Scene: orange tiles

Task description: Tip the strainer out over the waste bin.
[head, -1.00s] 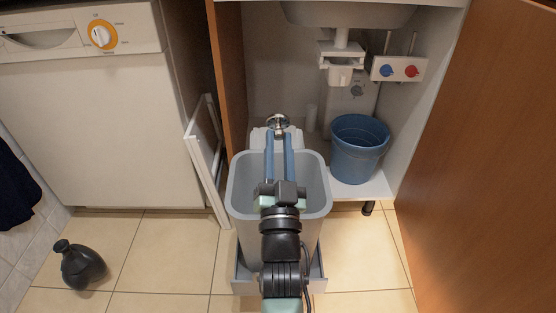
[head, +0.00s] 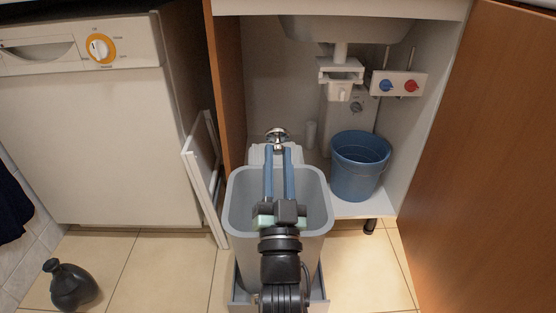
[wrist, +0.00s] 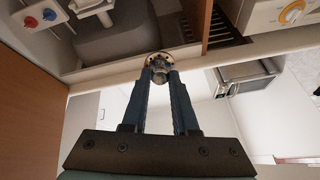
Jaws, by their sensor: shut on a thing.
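The strainer (head: 277,134) is a small round metal piece at the far end of my gripper (head: 278,150). The two long blue fingers are shut on it; it also shows between the fingertips in the wrist view (wrist: 160,66). The waste bin (head: 232,200) is a tall, open grey bin in front of the open cabinet. My fingers reach across its opening, and in the head view the strainer appears just past its far rim. Its height above the bin and its contents are hard to tell. My arm hides part of the bin's inside.
A blue bucket (head: 358,180) stands right of the bin on the cabinet floor, under the drain pipe (head: 341,75). The wooden door (head: 480,150) is open at right. A white panel (head: 203,175) leans at left. A dark bottle (head: 72,285) stands on the tiles.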

